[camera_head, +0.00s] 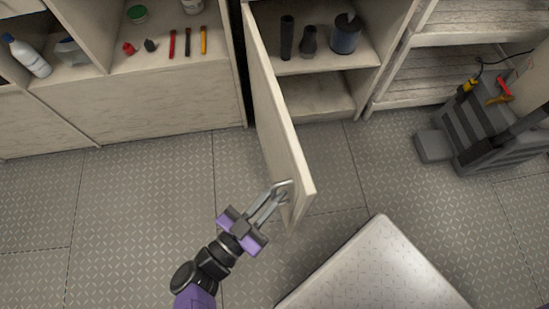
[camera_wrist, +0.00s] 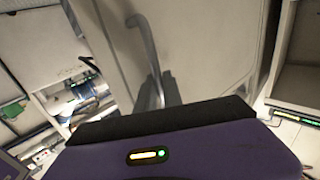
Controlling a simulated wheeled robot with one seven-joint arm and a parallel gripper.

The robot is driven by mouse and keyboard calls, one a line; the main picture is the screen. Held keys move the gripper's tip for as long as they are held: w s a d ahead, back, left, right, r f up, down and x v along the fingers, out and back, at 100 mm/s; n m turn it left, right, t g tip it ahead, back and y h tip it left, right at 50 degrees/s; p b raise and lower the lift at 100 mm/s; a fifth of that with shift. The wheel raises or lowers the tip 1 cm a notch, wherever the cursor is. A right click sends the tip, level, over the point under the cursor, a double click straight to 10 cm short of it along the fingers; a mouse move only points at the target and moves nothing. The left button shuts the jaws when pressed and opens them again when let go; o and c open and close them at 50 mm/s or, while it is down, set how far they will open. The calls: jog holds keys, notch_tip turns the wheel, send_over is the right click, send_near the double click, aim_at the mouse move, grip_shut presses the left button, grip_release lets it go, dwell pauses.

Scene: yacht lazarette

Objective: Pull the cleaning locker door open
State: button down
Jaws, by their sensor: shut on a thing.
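The cleaning locker door (camera_head: 271,107) is a pale wooden panel that stands wide open, swung out from the cabinet over the floor. Its metal handle (camera_head: 285,188) is near the door's free end. My gripper (camera_head: 275,196) is shut on the handle, with the purple and black wrist to the lower left of it. The open locker (camera_head: 312,94) shows shelves with dark cylindrical items.
Open shelves at the left hold a white bottle (camera_head: 29,56), a bowl (camera_head: 69,50) and several small tools. A grey machine (camera_head: 480,125) stands on the floor at the right. A pale box-like surface (camera_head: 380,270) is at the bottom. Patterned floor (camera_head: 130,215) is clear at left.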

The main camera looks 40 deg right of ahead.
jog(key=c, duration=1.5)
grip_release()
jog(key=s+a, duration=0.1)
jog(key=a, duration=0.6)
jog(key=shift+s+a, duration=0.2)
jog(key=shift+a, duration=0.15)
jog(key=shift+s+f, duration=0.1)
